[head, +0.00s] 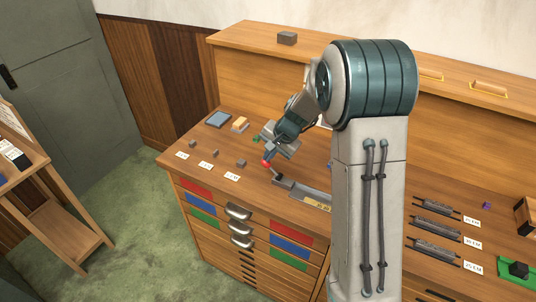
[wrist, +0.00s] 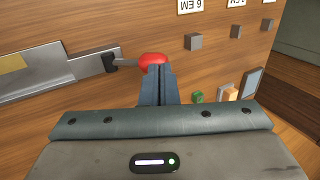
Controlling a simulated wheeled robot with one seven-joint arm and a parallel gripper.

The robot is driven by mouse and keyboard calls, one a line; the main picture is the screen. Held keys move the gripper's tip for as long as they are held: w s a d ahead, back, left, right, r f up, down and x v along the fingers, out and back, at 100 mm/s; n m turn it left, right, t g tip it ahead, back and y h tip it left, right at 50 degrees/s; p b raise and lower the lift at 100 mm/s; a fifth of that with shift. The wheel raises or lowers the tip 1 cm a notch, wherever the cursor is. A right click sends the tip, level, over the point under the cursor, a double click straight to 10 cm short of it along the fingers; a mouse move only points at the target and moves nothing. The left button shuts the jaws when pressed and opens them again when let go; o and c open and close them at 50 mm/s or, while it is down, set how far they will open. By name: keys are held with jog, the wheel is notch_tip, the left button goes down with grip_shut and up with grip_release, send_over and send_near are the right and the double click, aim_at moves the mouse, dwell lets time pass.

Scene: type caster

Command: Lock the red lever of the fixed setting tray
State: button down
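The setting tray (head: 318,197) is a long grey metal bar lying on the wooden bench top, partly hidden by my arm. Its lever ends in a red knob (head: 266,162), to the left of the tray in the head view. In the wrist view the red knob (wrist: 152,59) sits on a short grey arm from a dark pivot at the end of the tray (wrist: 60,78). My gripper (wrist: 157,70) has its two fingers together, with the tips right at the knob. I cannot tell whether they touch it. Nothing shows between the fingers.
Small grey blocks (wrist: 194,42) and white labels lie near the lever. A green block (head: 257,139), an orange-topped block (head: 240,124) and a blue-grey plate (head: 218,119) are farther back. Dark bar-shaped tools (head: 437,226) lie on the right. The bench's front edge is close to the lever.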

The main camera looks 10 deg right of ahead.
jog(key=shift+a, duration=0.1)
dwell(0.3)
jog(key=shift+s+r, duration=0.1)
jog(key=shift+r, duration=0.35)
notch_tip(320, 180, up, 12)
jog(key=s+d, duration=0.1)
jog(key=d, duration=0.1)
jog(key=shift+r, duration=0.15)
jog(key=s+d+n+h, duration=0.2)
jog(key=s+n, duration=0.1)
jog(key=s, duration=1.1)
jog(key=s+d+n+h, duration=0.2)
jog(key=s+n, duration=0.2)
jog(key=s, duration=1.1)
jog(key=shift+d+t, duration=0.2)
jog(key=shift+t, duration=0.1)
